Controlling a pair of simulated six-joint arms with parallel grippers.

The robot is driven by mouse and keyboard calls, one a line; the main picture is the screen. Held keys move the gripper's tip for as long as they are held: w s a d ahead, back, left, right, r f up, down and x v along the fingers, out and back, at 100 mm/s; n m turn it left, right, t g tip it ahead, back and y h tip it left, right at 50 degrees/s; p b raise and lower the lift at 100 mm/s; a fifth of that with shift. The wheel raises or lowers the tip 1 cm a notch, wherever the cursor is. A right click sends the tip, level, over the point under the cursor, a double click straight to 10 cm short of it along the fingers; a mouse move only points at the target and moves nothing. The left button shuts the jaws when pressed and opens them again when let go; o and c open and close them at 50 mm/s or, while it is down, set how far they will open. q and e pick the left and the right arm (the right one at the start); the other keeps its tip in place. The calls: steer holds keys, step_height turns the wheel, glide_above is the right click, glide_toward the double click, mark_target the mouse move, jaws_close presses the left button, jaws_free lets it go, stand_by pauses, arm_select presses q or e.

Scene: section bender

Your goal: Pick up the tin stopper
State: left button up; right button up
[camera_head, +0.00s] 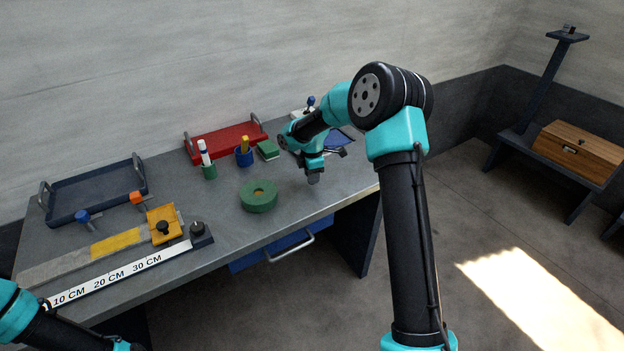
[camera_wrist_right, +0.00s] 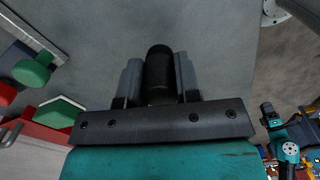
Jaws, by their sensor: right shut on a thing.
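My right gripper (camera_head: 314,172) is over the right part of the grey workbench. In the right wrist view, its two grey fingers (camera_wrist_right: 158,85) are shut on a small dark cylinder with a rounded end, which I take as the tin stopper (camera_wrist_right: 159,68). The stopper sits between the fingers and its end sticks out a little past them. In the head view a small dark grey end (camera_head: 313,180) shows below the gripper. I cannot tell if it touches the bench. My left arm shows at the bottom left; its gripper is out of view.
The bench's front edge lies close to the right gripper.

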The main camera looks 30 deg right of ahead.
steer(key=shift+r, duration=0.6)
steer(key=shift+s+a+r, duration=0.1)
steer(key=shift+s+a, duration=0.05)
steer(key=shift+s, duration=0.15)
steer(key=s+a+r, duration=0.1)
steer(key=s+a, duration=0.7)
steer(key=s, duration=0.5)
steer(key=shift+r, duration=0.15)
